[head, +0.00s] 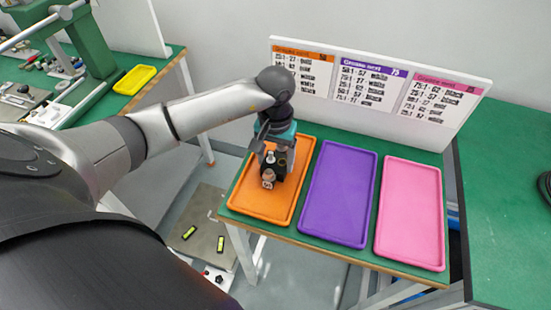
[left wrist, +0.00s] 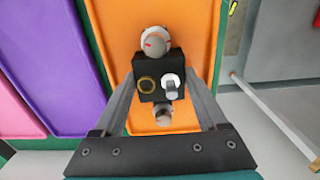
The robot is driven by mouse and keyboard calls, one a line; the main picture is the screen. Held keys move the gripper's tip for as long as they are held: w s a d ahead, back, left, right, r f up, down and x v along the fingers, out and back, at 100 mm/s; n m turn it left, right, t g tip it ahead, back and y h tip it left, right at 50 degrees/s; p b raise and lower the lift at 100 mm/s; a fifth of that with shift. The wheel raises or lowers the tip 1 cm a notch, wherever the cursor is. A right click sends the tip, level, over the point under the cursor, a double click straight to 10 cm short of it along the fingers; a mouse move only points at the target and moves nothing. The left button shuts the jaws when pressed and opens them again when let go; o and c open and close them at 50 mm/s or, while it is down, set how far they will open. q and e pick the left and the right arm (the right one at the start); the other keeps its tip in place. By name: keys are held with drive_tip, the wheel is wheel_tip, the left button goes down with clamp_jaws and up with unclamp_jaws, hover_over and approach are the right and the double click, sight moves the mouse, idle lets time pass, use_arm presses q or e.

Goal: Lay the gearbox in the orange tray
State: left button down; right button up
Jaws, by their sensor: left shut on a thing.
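The gearbox (left wrist: 158,66) is a small black block with a grey-white round part at each end and, on its face, a yellow ring and a white knob. My left gripper (head: 270,160) is shut on it, with a finger on either side in the left wrist view (left wrist: 160,92). The gearbox also shows in the head view (head: 270,172), over the orange tray (head: 248,206). The orange tray fills the middle of the left wrist view (left wrist: 185,20). I cannot tell whether the gearbox touches the tray floor. My right gripper is not in view.
A purple tray (head: 338,195) and a pink tray (head: 410,215) lie to the right on the same green table. A white board (head: 375,88) with three printed lists stands behind them. A yellow tray (head: 134,80) is on another bench at the left.

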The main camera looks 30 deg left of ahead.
sight(275, 162)
use_arm(q)
drive_tip(key=shift+w, duration=0.1)
unclamp_jaws()
idle(0.3)
drive_tip(key=shift+r, duration=0.1)
wheel_tip(275, 162, up, 12)
drive_tip(key=p, duration=0.1)
drive_tip(key=shift+p, duration=0.4)
idle(0.3)
